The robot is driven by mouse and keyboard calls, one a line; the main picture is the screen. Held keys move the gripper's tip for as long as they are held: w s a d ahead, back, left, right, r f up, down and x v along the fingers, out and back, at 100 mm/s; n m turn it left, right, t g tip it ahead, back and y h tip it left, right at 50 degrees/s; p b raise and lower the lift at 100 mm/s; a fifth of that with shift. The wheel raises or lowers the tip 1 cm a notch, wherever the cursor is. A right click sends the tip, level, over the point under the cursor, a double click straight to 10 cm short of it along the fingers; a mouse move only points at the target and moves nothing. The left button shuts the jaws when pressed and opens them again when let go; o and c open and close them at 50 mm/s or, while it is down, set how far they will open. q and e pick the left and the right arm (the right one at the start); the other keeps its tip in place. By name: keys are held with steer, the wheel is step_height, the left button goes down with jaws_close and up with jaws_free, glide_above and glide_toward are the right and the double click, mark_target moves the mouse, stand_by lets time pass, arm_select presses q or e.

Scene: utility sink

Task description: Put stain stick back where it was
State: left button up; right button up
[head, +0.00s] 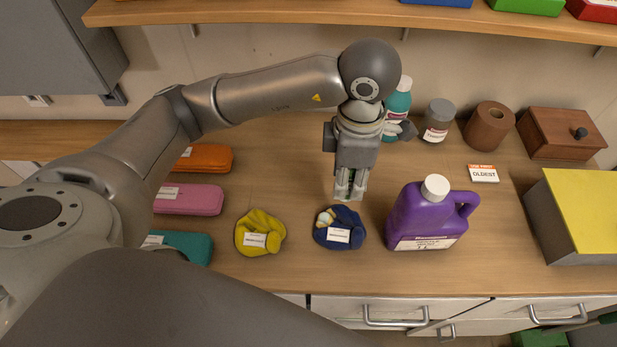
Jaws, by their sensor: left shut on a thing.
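My left gripper (349,195) reaches down from above, its fingers closed, with the tips at the back edge of a dark blue pouch (346,238). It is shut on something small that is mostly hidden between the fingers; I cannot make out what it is. The blue pouch has a white label and a small pale piece at its upper left. I cannot tell whether the fingertips touch the pouch. No stain stick can be clearly identified in the head view. My right gripper is not in view.
A yellow pouch (260,233) lies left of the blue one, a purple jug (408,214) stands right. Orange (207,158), pink (195,199) and teal (190,246) cases lie left. A teal bottle (398,102), grey-lidded jar (438,118), brown roll (489,126) and wooden box (560,133) stand behind.

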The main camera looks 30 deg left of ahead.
arm_select(q)
steer(key=shift+w+a+f, duration=0.15)
steer(key=shift+w+a, duration=0.05)
steer(key=shift+a, duration=0.1)
steer(key=w+a+f+p, duration=0.1)
steer(key=w+a+f, duration=0.1)
steer(key=a+f, duration=0.1)
steer(key=w+a+f+p, duration=0.1)
steer(key=w+a+f, duration=0.1)
steer(key=a+f, duration=0.1)
steer(key=w+a+f+p, duration=0.2)
steer(key=a+f, duration=0.1)
steer(key=a, duration=0.2)
steer(key=shift+w, duration=0.35)
steer(key=f+p, duration=0.2)
steer(key=f, duration=0.1)
steer(key=shift+w+a, duration=0.1)
steer(key=shift+a, duration=0.1)
steer(key=shift+f, duration=0.3)
steer(key=shift+f, duration=0.1)
